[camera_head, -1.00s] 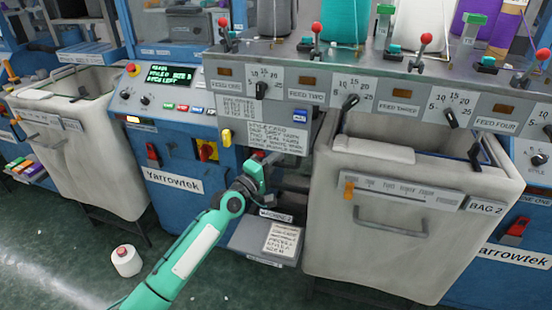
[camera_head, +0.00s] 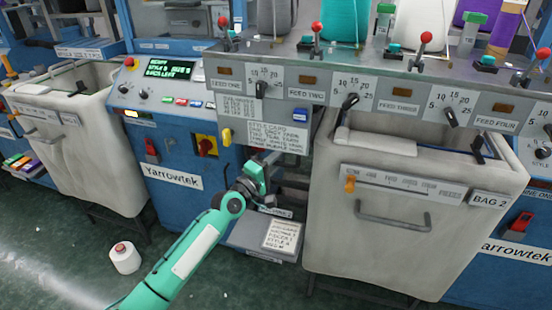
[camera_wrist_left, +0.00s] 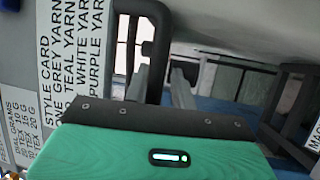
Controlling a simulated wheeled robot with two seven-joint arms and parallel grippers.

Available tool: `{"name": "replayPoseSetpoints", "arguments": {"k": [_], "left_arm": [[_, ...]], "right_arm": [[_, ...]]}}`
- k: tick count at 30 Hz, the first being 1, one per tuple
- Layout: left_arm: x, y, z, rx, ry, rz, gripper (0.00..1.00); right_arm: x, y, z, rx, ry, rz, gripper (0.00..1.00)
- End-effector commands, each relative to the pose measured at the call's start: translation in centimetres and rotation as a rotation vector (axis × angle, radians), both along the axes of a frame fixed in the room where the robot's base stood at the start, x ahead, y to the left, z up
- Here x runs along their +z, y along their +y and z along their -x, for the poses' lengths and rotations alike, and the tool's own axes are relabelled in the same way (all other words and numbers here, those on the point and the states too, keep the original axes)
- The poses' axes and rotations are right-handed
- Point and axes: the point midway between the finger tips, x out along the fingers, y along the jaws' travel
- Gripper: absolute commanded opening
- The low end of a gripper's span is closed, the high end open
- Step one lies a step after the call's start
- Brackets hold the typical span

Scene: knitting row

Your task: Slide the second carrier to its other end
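Red-ball levers stand along the top of the machine. The second lever (camera_head: 317,38) is upright above the FEED TWO dial (camera_head: 350,101), with a teal block (camera_head: 306,43) beside it. I cannot tell for certain which part is the second carrier. My left gripper (camera_head: 268,160) is well below this rail, under the style card (camera_head: 277,136) and left of bag 2. In the left wrist view its teal body fills the bottom, with dark and grey parts ahead. My right gripper is not in view.
The pale bag 2 bin (camera_head: 405,260) stands right of my left arm, another bin (camera_head: 85,165) at left. The control panel (camera_head: 165,95) has a lit display. A grey box (camera_head: 250,240) sits below my gripper. A white yarn cone (camera_head: 125,258) is on the floor.

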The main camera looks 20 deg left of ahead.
Motion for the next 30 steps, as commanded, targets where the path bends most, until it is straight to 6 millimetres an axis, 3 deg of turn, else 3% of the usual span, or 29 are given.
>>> {"name": "replayPoseSetpoints", "arguments": {"k": [2, 14, 25, 30], "left_arm": [[-0.5, -0.1, 0.1, -0.002, 0.007, -0.002, 0.36], [-0.1, 0.4, 0.6, 0.002, -0.002, 0.001, 0.36], [-1.4, 3.1, 6.5, 0.001, 0.0, -0.001, 0.36], [-2.1, 4.4, 9.4, 0.0, 0.001, -0.003, 0.36]], "right_arm": [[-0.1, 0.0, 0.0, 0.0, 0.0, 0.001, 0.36], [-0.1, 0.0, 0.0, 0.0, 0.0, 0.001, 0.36], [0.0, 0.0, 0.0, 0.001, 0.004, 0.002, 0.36], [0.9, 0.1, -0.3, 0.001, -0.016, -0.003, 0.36]]}}
